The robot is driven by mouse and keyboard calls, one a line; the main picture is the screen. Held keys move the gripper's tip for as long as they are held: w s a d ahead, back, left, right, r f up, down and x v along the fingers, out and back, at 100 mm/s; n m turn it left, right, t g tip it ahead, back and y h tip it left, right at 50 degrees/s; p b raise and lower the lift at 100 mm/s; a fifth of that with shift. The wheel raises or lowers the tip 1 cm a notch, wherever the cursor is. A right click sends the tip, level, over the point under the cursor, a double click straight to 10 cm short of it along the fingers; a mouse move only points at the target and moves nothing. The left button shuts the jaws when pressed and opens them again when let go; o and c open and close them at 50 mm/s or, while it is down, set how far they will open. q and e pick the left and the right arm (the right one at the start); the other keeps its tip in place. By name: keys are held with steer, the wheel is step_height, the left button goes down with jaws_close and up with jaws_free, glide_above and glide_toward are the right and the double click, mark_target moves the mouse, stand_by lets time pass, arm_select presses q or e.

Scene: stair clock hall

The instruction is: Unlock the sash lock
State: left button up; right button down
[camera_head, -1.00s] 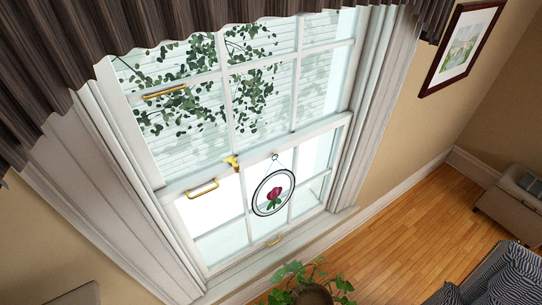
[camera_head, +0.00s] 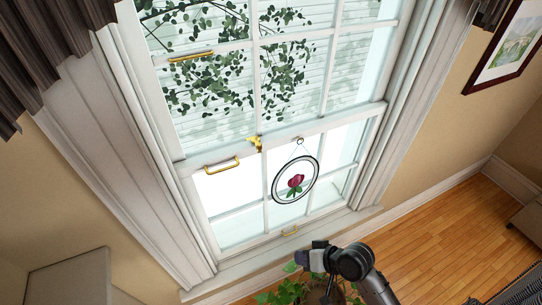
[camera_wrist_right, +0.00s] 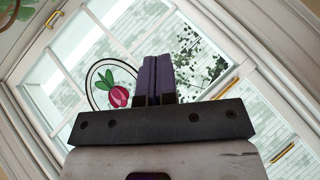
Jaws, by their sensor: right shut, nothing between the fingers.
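The gold sash lock (camera_head: 255,143) sits on the meeting rail of the white window (camera_head: 330,128), left of the hanging round ornament. Its exact lever position is too small to tell. My right gripper (camera_head: 303,258) is at the bottom of the head view, below the window's lower rail and well apart from the lock. In the right wrist view its dark purple fingers (camera_wrist_right: 158,78) are together, with nothing between them. I cannot make out the lock in the wrist view. My left gripper is not in view.
Gold handles are on the rail (camera_head: 222,166), the upper sash (camera_head: 190,56) and the bottom rail (camera_head: 290,230). A potted plant (camera_head: 285,292) stands below, partly behind my right arm.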

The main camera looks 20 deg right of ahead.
arm_select(q)
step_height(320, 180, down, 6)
steer(key=b, duration=0.5)
arm_select(e)
steer(key=w+d+r+m+t+y, duration=0.2)
steer(key=w+d+r+m+t, duration=0.1)
steer(key=w+r, duration=0.5)
steer(key=w+d+r+m+t+y, duration=0.2)
steer(key=w+d+r+m+t, duration=0.2)
steer(key=w, duration=0.8)
steer(key=d+r+m, duration=0.2)
steer(key=d+r, duration=0.2)
steer(key=shift+w+d+y, duration=0.25)
steer(key=shift+d+y, duration=0.05)
steer(key=shift+y, duration=0.1)
steer(key=shift+w+a, duration=0.1)
arm_select(q)
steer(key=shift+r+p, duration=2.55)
steer(key=shift+p, duration=0.1)
arm_select(e)
steer(key=s+a+x, duration=0.1)
steer(key=a+x, duration=0.1)
steer(key=x, duration=1)
steer(key=shift+a+r, duration=0.25)
steer(key=shift+s, duration=0.15)
